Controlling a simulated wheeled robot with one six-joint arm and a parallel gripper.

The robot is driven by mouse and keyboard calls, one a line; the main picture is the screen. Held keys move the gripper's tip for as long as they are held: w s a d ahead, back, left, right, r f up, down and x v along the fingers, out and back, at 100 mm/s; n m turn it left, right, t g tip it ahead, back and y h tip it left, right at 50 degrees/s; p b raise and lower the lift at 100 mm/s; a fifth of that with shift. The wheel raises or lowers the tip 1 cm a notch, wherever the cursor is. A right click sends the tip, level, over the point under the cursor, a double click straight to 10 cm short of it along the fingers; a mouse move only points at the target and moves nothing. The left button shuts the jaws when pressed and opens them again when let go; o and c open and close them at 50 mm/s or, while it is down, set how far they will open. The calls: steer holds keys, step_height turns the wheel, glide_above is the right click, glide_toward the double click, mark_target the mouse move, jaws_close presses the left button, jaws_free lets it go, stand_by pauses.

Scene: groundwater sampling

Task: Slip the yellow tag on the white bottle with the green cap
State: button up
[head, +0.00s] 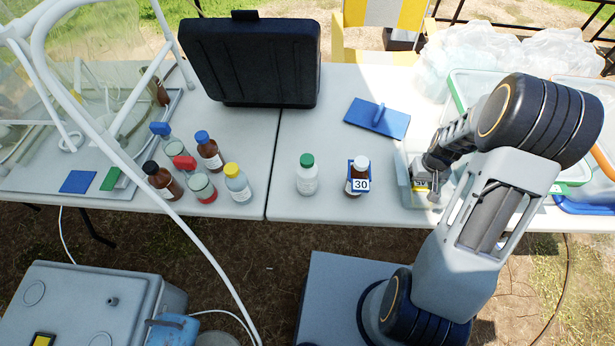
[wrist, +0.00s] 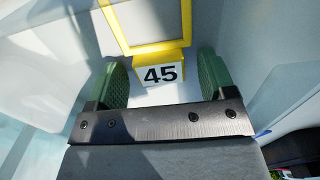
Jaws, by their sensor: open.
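The white bottle with the green cap (head: 307,175) stands upright on the table, left of a brown bottle with a white cap. It carries no tag. The yellow tag (wrist: 147,22) is a square frame with a white plate marked 45 (wrist: 161,74). In the head view the tag (head: 420,185) shows small inside a clear bin (head: 408,199) at the right. My gripper (head: 430,180) is down at that bin, right of both bottles. In the wrist view its green pads (wrist: 165,85) are open on either side of the number plate, with gaps showing.
The brown bottle (head: 358,172) wears a blue tag marked 30 (head: 361,185). A blue plate with a handle (head: 377,118) lies behind it. Several other bottles, including a yellow-capped one (head: 237,184), stand left. A black case (head: 250,62) stands at the back.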

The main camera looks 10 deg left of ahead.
steer(key=shift+c, duration=0.2)
steer(key=c, duration=0.4)
steer(key=shift+r+p, duration=2.25)
steer(key=shift+r, duration=0.75)
